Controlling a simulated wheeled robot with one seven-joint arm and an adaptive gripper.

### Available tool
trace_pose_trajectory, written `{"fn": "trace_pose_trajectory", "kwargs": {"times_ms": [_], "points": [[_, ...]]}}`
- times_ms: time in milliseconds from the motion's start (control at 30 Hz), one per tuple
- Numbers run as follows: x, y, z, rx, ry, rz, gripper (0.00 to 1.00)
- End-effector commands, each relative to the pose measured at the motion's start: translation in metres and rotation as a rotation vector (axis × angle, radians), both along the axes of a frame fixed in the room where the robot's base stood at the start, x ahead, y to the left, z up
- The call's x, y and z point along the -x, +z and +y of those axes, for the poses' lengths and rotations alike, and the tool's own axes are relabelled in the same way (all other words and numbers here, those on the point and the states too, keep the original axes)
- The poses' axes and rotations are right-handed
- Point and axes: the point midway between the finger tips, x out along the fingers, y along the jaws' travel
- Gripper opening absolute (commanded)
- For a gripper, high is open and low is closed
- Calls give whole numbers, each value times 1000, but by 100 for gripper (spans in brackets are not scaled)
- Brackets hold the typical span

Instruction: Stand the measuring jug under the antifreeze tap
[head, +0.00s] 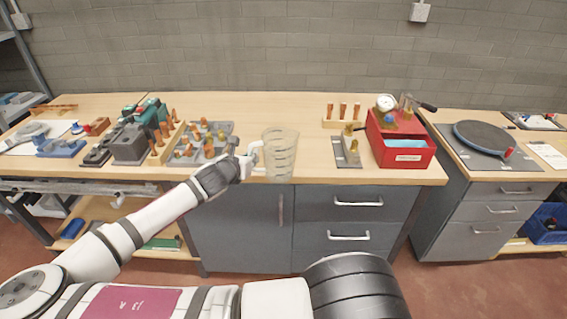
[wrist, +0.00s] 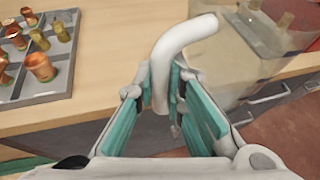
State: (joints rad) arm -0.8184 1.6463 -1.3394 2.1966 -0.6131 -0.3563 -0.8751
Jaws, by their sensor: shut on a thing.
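The clear measuring jug (head: 281,156) with dark markings is upright in front of the workbench's front edge in the head view. My gripper (head: 247,164) is at its left side, shut on its white handle. In the wrist view the gripper (wrist: 160,88) has the curved handle (wrist: 178,48) between its teal pads, and the see-through jug body (wrist: 232,62) is to the right. A small brass fitting on a grey plate (head: 350,148) stands on the bench right of the jug. I cannot tell whether it is the antifreeze tap.
A red box (head: 405,150) with a gauge and pump handle stands at the bench's right end. A grey tray of copper fittings (head: 205,143) and green-black tools (head: 135,133) are left of the jug. Clear bench top (head: 290,112) lies behind the jug.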

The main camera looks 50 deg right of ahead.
Motion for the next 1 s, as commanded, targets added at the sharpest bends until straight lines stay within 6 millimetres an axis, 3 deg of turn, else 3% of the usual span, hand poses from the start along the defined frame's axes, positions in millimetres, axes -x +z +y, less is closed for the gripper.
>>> {"fn": "trace_pose_trajectory", "kwargs": {"times_ms": [133,400,533,900,1000], "points": [[-16,-4,38,8,157,4,0],[-65,-18,150,5,631,1,0],[-83,-24,193,3,812,0,0],[-117,-34,268,2,1128,0,0],[-118,-34,269,-2,1138,-4,0]]}}
